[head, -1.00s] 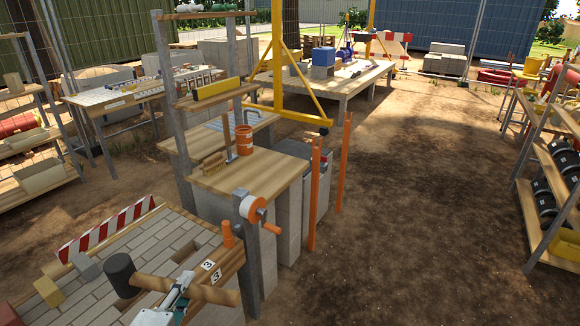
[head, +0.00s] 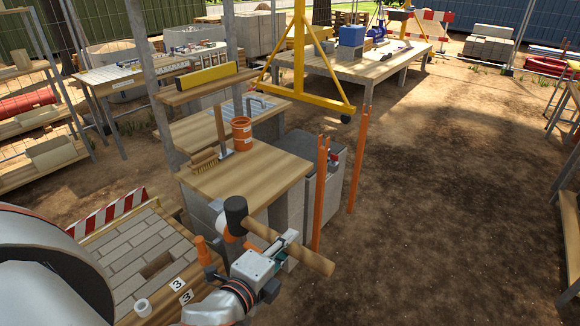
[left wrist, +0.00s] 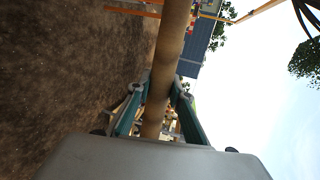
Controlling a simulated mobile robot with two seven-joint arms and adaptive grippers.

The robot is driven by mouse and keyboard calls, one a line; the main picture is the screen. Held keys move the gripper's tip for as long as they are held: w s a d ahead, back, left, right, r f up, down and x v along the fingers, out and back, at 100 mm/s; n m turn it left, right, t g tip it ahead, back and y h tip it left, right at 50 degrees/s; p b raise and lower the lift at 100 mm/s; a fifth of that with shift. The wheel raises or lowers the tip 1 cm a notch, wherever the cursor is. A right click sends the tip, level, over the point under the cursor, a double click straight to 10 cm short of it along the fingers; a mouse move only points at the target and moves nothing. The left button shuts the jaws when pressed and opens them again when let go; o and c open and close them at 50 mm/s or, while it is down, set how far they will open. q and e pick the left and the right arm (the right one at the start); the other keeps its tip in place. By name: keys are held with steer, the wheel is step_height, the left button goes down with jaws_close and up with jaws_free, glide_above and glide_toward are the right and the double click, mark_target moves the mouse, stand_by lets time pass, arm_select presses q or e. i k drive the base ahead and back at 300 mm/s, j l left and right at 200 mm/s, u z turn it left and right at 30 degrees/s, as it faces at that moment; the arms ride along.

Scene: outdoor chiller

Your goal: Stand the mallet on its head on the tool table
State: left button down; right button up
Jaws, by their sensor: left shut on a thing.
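The mallet has a black head (head: 236,213) and a pale wooden handle (head: 312,258). My left gripper (head: 284,246) is shut on the handle, between the head and the free end. The mallet is held in the air, tilted, head to the upper left, in front of the near edge of a wooden-topped table (head: 262,172), which looks like the tool table. In the left wrist view the handle (left wrist: 170,50) runs between both fingers; the head is out of that view. My right gripper is not in view.
On that table stand a brush (head: 204,160), an upright wooden-handled tool (head: 220,128) and an orange tub (head: 241,134) at the back left. The front right top is bare. Orange posts (head: 320,195) rise at its right. A brick-paved bench (head: 140,250) lies front left.

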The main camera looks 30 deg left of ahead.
mark_target(260, 172)
steer(key=i, duration=1.1)
steer(key=i+l+u, duration=0.15)
steer(key=i+u, duration=0.15)
steer(key=i, duration=0.15)
steer(key=i+l+u, duration=0.55)
steer(key=u, duration=0.2)
steer(key=i+l+u, duration=0.7)
steer(key=l+u, duration=0.2)
steer(key=i+l+u, duration=0.15)
steer(key=l, duration=0.15)
steer(key=l+u, duration=0.15)
steer(key=l, duration=0.15)
